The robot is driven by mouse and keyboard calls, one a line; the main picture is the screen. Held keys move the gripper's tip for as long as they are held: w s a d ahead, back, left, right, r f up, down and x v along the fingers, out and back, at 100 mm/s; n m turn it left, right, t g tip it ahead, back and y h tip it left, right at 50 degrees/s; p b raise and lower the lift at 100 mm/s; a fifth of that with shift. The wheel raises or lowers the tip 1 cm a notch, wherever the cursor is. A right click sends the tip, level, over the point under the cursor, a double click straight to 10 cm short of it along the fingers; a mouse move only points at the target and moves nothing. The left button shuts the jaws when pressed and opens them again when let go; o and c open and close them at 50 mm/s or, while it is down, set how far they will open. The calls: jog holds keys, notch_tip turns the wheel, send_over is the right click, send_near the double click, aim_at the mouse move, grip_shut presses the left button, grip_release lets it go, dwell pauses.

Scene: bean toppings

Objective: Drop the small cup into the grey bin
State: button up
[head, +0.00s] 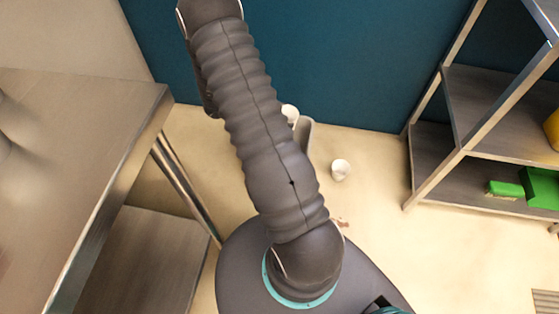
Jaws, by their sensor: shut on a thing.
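My gripper does not show in the head view; my own dark ribbed arm fills the middle and runs out of the top edge. A small white cup-like thing (340,169) rests on the floor right of my arm. A grey edge (305,131), possibly the grey bin's wall, shows just right of my arm; the rest is hidden behind it. A rounded white thing (290,112) shows next to that edge, partly covered by my arm. I cannot tell whether it is inside the bin, or which white thing is the task's cup.
A steel table (90,120) with a lower shelf (150,255) stands on the left. A metal rack (490,110) stands on the right, with a green dustpan (541,188) and green brush (506,189). Pale floor lies open between my arm and the rack, before a blue wall (350,60).

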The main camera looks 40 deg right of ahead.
notch_tip(320, 180, down, 2)
jog(key=shift+f+b, duration=0.1)
jog(key=shift+b, duration=0.55)
jog(key=o, duration=0.7)
jog(key=v, duration=1.2)
jog(key=shift+s, duration=0.1)
